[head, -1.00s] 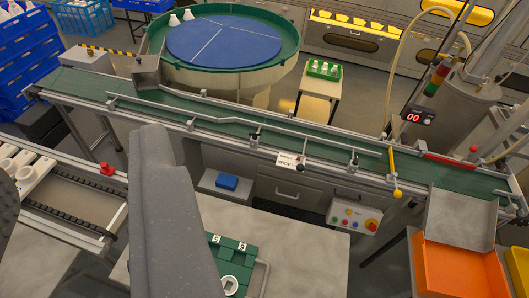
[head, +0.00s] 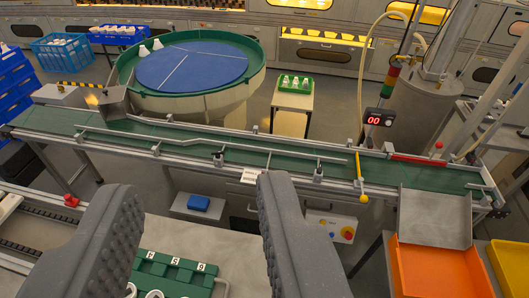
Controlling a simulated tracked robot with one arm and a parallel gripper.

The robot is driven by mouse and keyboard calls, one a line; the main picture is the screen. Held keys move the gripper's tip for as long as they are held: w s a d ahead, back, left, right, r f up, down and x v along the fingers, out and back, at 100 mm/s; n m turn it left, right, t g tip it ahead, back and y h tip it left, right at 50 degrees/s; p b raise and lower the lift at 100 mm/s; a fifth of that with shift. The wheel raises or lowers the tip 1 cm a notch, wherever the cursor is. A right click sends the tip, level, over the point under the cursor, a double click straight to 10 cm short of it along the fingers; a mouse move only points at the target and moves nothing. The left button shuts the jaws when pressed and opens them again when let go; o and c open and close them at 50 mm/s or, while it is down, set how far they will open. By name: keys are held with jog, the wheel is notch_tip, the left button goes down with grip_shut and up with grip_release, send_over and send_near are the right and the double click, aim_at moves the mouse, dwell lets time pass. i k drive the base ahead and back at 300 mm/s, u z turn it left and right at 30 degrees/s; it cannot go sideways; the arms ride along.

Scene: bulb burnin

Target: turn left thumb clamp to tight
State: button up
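The conveyor (head: 120,127) crosses the view, with a metal guide rail along its green belt. Several small clamps sit along its near side. One dark-knobbed clamp (head: 218,159) stands left of the white label (head: 250,175), and another clamp (head: 318,173) stands right of it. I cannot tell which is the task's left thumb clamp, nor whether either is tight. My gripper (head: 197,190) is open and empty. Its two dark grey fingers stand wide apart in the foreground, on the near side of the conveyor. The left-of-label clamp shows above the gap between them. I see no contact.
A green block with numbered labels (head: 172,270) lies on the bench below the gap. A yellow-handled lever (head: 360,180) and a counter reading 00 (head: 375,120) stand to the right. A blue turntable (head: 190,65) is behind the belt. An orange bin (head: 440,272) is at the lower right.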

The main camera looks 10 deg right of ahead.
aim_at(217, 154)
jog(key=z, duration=2.7)
jog(key=k, duration=1.65)
jog(key=u, duration=2.05)
jog(key=i, duration=1)
